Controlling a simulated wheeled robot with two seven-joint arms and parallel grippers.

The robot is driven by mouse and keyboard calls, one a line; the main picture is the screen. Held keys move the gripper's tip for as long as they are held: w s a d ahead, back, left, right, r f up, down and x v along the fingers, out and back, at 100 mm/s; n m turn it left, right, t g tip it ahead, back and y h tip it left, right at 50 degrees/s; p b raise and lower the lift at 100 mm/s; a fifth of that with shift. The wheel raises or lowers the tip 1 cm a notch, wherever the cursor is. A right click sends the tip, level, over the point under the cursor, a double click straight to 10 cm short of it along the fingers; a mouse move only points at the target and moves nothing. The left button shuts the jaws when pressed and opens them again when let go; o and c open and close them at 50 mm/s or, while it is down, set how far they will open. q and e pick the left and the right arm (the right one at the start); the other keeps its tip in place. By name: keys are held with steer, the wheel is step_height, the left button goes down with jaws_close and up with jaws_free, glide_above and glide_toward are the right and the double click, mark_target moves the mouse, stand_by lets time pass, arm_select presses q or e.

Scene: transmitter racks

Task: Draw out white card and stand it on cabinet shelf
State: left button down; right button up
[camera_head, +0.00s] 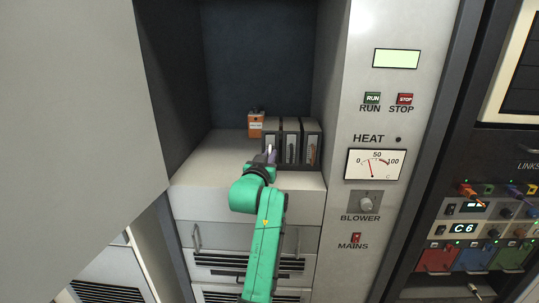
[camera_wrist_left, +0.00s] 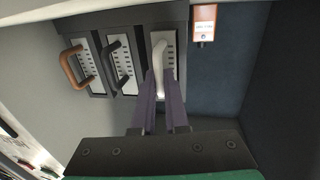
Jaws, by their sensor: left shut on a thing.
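The white card (camera_wrist_left: 171,68) sits in the end slot of a dark card rack (camera_head: 301,125), on the cabinet shelf (camera_head: 215,161). My left gripper (camera_head: 268,157) is shut on the white card's pale handle. In the left wrist view the purple fingers of my left gripper (camera_wrist_left: 161,82) lie either side of this handle. Beside it in the rack are a card with a black handle (camera_wrist_left: 120,62) and one with a brown handle (camera_wrist_left: 74,68). My right gripper is in neither view.
An orange box (camera_head: 255,124) stands on the shelf just left of the rack, near the white card. The shelf is bare further left. A grey panel (camera_head: 75,90) fills the left foreground, and a control panel (camera_head: 374,130) borders the recess on the right.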

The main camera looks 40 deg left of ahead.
arm_select(q)
steer(key=shift+w+d+p+v, duration=0.1)
steer(key=shift+d+p+v, duration=0.15)
steer(key=shift+v, duration=1)
steer(key=shift+w+d+p+v, duration=0.1)
steer(key=shift+d+v, duration=0.1)
steer(key=shift+v, duration=1.05)
steer(key=shift+v, duration=0.8)
steer(key=c, duration=0.8)
jaws_free()
steer(key=shift+d, duration=0.1)
steer(key=shift+c, duration=0.2)
